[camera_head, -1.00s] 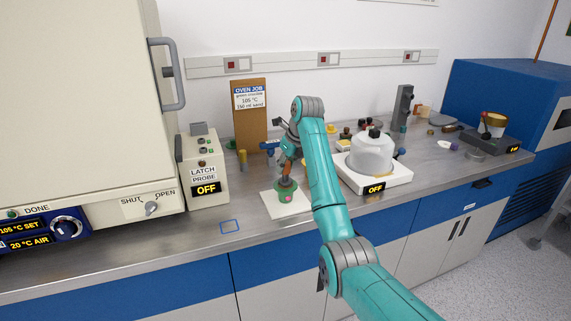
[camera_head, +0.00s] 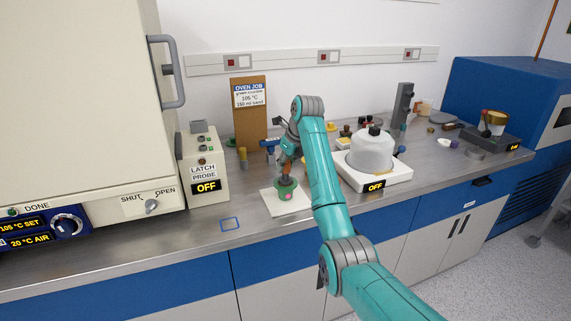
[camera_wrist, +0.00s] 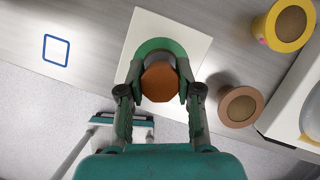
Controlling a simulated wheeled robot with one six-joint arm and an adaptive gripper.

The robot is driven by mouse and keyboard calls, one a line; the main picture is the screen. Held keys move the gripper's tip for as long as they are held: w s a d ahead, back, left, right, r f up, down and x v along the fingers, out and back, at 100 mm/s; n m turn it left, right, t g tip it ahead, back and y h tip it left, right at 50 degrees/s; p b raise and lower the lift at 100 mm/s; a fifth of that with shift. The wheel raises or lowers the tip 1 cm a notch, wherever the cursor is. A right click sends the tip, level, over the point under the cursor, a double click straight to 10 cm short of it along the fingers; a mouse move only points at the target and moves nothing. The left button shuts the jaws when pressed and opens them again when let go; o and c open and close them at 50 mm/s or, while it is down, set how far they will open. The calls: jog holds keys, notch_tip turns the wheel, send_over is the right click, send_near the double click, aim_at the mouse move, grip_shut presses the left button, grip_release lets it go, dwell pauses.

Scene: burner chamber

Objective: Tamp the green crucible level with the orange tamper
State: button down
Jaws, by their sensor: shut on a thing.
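The green crucible (camera_head: 286,191) stands upright on a white square tile (camera_head: 272,204) on the bench. Its green rim (camera_wrist: 150,46) also shows in the wrist view. The orange tamper (camera_wrist: 160,82) is between my gripper's fingers, its orange end facing the wrist camera. In the head view the tamper (camera_head: 287,170) stands over the crucible's mouth. My gripper (camera_wrist: 158,92) is shut on the tamper, directly above the crucible. The tamper's lower end and the fill inside the crucible are mostly hidden, so I cannot tell how level the fill is.
A blue outlined square (camera_head: 230,224) lies left of the tile. The LATCH PROBE box (camera_head: 204,170) stands behind it at left. The wrist view shows a yellow round container (camera_wrist: 289,24) and a brown one (camera_wrist: 240,106).

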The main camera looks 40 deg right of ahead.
jog(key=shift+f, duration=0.35)
dwell(0.7)
jog(key=shift+r, duration=3.55)
